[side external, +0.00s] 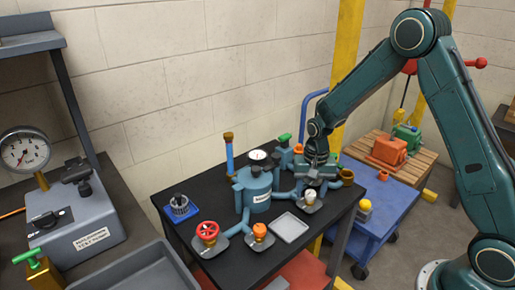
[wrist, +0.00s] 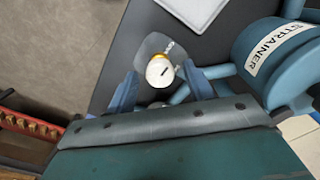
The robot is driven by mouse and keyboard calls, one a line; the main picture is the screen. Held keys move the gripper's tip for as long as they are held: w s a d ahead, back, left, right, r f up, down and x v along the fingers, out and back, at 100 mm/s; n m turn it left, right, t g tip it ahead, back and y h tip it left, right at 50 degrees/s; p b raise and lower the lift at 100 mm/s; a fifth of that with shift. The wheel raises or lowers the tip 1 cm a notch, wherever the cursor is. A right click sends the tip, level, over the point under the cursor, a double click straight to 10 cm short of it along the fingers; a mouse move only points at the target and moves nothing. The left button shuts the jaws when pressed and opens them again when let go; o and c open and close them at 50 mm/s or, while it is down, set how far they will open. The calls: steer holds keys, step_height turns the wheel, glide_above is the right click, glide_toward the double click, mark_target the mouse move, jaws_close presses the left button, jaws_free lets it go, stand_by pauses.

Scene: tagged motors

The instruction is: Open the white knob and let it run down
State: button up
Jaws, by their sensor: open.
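The white knob (side external: 311,195) sits on a grey plate at the right front of the black bench, at the end of a blue pipe branch. In the wrist view the white knob (wrist: 160,71) has a short dark mark on its top and a brass-coloured collar below. My gripper (side external: 314,180) is open, close above the knob and pointing down. In the wrist view my gripper (wrist: 161,88) has one finger to each side of the knob, with gaps showing. I cannot tell whether the fingertips are down at knob height. The blue strainer body (side external: 257,198) stands beside it, labelled in the wrist view (wrist: 272,48).
A red handwheel (side external: 207,231), a front orange knob (side external: 260,231), a rear orange knob (side external: 298,149) and a green handle (side external: 285,138) surround the strainer. A shallow grey tray (side external: 290,228) lies in front. A blue cart (side external: 372,208) stands at the right.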

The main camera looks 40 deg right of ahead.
mark_target(311, 192)
step_height(311, 192, up, 14)
stand_by(0.7)
steer(key=s+a+r+n+t, duration=0.3)
steer(key=s+a+r+n, duration=0.1)
steer(key=s+r, duration=0.65)
steer(key=s+a+n+t, duration=0.1)
steer(key=s+n, duration=0.1)
steer(key=s, duration=0.5)
steer(key=s+a+r+n+t, duration=0.1)
steer(key=s+n, duration=0.1)
steer(key=s, duration=0.5)
steer(key=shift+r+n+t, duration=0.15)
steer(key=shift+n+t, duration=0.15)
steer(key=shift+n, duration=0.1)
steer(key=shift+r, duration=0.1)
steer(key=shift+c, duration=0.2)
stand_by(0.5)
